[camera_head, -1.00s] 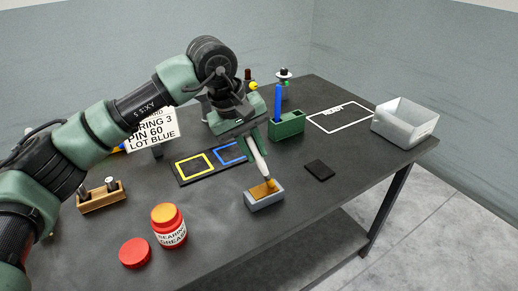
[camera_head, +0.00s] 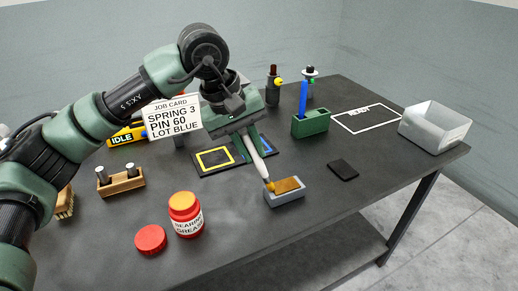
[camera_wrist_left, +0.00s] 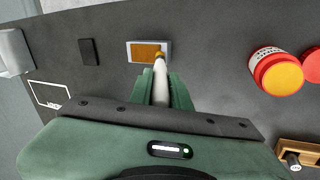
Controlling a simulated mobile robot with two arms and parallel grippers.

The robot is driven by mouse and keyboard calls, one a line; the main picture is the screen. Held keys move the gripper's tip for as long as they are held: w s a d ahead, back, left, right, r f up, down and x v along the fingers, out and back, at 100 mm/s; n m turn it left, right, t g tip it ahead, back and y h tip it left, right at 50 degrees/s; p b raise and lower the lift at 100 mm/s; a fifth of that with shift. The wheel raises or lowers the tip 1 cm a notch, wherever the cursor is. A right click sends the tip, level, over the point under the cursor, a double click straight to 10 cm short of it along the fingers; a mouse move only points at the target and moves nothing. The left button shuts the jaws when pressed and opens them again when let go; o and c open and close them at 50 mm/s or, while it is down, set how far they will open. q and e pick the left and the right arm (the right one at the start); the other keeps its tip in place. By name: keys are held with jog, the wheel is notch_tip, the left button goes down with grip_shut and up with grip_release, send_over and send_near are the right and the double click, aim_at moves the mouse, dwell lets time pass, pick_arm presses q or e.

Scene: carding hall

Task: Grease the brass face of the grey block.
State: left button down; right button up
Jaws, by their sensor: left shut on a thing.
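The grey block (camera_head: 287,198) lies on the dark table with its brass face (camera_head: 288,185) up. My left gripper (camera_head: 250,146) is shut on a white-handled brush (camera_head: 258,164), tilted with its yellowish tip down. The tip is at the left end of the brass face in the head view; whether it touches is hard to tell. The wrist view shows the tip (camera_wrist_left: 159,55) at the right part of the brass face (camera_wrist_left: 145,52). I cannot make out a grease film there. The open red grease jar (camera_head: 187,217) stands nearer, its red lid (camera_head: 150,240) beside it. My right gripper is out of view.
A black pad (camera_head: 343,169) lies right of the block. Farther back are a green holder (camera_head: 310,125) with a blue item, a white-outlined area and a grey bin (camera_head: 434,127). A wooden rack (camera_head: 121,183) and job card (camera_head: 172,119) stand left.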

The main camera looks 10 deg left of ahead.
pick_arm(q)
jog(key=shift+w+d+f, duration=0.1)
jog(key=shift+w+d, duration=0.45)
jog(key=shift+d, duration=0.25)
jog(key=shift+w+d+f, duration=0.1)
jog(key=shift+w+d, duration=0.4)
jog(key=shift+d, duration=0.3)
jog(key=shift+w+d+r+p, duration=0.15)
jog(key=shift+w+d+p, duration=0.1)
jog(key=shift+d+p, duration=0.15)
jog(key=shift+w+d+p, duration=0.35)
jog(key=shift+w+d, duration=0.45)
jog(key=shift+d, duration=0.3)
notch_tip(320, 180, up, 6)
jog(key=p, duration=0.4)
jog(key=shift+r, duration=0.15)
